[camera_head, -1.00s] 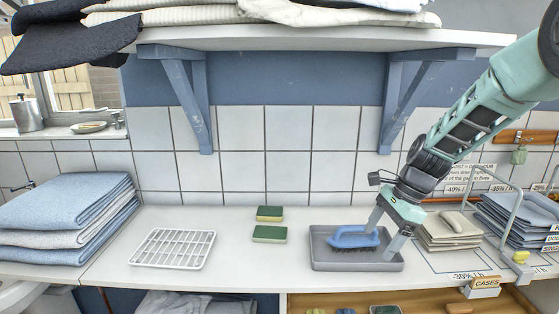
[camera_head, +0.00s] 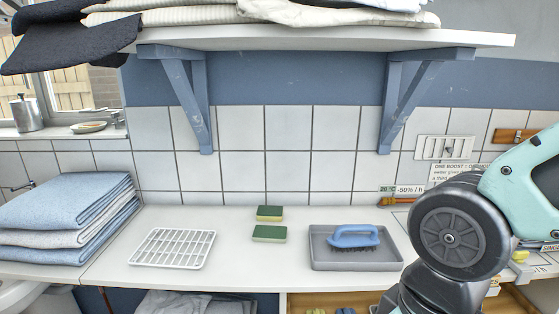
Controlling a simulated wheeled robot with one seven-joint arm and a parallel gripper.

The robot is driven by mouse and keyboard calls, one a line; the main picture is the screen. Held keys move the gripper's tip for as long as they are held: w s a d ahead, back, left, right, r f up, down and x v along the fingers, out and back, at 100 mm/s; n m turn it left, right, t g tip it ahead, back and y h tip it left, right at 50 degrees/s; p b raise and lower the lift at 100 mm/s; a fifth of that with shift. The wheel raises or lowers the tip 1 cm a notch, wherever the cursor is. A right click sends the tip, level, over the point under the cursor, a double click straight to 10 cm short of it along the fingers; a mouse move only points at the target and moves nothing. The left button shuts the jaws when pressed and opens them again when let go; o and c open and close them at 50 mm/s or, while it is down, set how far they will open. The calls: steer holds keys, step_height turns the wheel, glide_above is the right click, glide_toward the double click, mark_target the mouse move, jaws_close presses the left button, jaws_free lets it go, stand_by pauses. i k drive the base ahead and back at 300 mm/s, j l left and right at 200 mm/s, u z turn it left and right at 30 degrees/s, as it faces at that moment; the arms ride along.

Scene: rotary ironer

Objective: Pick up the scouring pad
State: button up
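Two green-topped blocks with yellow sides, which look like scouring pads, lie on the white counter: one at the back (camera_head: 269,213) and a slightly larger one in front (camera_head: 269,233). I cannot tell which one the task means. A dark green piece seen earlier in the open drawer (camera_head: 325,299) below is now hidden behind my arm or out of frame. My gripper is out of view; my arm bends down at the lower right, past the picture's bottom edge.
A blue-handled brush (camera_head: 353,237) sits in a grey tray (camera_head: 318,262) on the counter. A white wire rack (camera_head: 172,248) and stacked folded cloths (camera_head: 65,222) are to the left. A shelf (camera_head: 300,40) with fabric hangs above. Counter around the pads is clear.

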mark_target(276, 235)
steer(key=z, duration=1.3)
steer(key=u, duration=1.3)
steer(key=i+j+u, duration=0.4)
steer(key=i+j, duration=0.5)
steer(key=i, duration=0.15)
